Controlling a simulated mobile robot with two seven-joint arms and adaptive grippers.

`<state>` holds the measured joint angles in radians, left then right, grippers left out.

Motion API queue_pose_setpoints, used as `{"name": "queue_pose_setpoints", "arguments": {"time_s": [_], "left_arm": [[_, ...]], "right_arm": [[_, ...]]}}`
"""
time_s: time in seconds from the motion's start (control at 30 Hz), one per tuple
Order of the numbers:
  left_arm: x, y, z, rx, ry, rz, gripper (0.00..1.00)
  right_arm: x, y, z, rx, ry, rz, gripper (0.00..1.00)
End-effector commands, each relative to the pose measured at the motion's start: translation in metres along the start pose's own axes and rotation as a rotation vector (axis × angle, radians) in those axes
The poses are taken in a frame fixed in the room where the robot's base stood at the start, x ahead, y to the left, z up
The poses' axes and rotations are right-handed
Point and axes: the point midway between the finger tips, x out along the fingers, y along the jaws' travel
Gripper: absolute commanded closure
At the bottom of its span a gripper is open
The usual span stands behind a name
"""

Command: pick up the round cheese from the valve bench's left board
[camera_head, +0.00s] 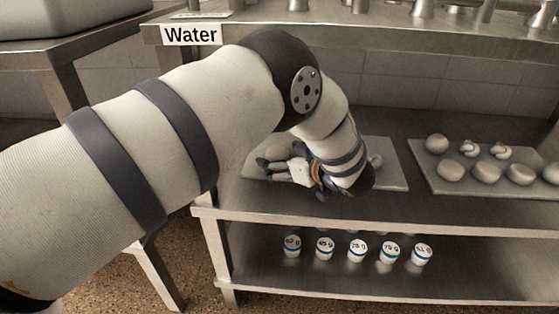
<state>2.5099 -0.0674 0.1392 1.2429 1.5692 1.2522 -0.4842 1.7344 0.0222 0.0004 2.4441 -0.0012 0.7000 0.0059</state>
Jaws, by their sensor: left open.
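The left board (394,174) lies on the middle shelf of the metal valve bench, partly hidden by my left arm. My left gripper (266,168) is over the board's left part, fingers pointing left, open. A pale round item (279,146) shows just behind the fingers; whether they touch it is unclear. Another pale round item (376,161) shows right of my wrist, partly covered by it. I cannot tell for sure which of these is the round cheese. My right gripper is not in view.
A right board (424,183) holds several pale round items and small mushroom-like pieces. Several labelled white cups (357,250) stand on the lower shelf. The upper shelf edge (400,41) with a "Water" sign (191,34) overhangs the boards. Another metal table (75,48) stands at left.

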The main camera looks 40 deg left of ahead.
Motion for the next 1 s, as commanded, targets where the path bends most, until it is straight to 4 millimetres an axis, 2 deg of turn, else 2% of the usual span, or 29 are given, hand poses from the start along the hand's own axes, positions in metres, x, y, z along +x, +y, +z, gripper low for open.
{"name": "queue_pose_setpoints", "arguments": {"time_s": [0.03, 0.2, 0.4, 0.47, 0.73, 1.0], "left_arm": [[0.0017, -0.0022, 0.0074, 0.003, -0.016, -0.001, 0.29], [0.0009, -0.0026, 0.0087, 0.003, -0.019, -0.002, 0.28], [0.0004, -0.0028, 0.0101, 0.003, -0.021, -0.002, 0.73], [0.0004, -0.003, 0.0105, 0.004, -0.022, -0.002, 0.83], [0.0012, -0.0047, 0.0115, 0.005, -0.023, -0.006, 0.9], [0.0022, -0.0059, 0.0114, 0.007, -0.023, -0.01, 0.9]], "right_arm": [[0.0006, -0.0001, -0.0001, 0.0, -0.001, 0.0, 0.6], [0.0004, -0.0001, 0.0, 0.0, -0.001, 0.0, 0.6], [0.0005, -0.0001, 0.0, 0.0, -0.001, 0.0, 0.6], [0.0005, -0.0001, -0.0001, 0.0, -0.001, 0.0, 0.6], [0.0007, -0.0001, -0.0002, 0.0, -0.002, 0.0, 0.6], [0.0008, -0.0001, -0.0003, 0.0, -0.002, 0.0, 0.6]]}}
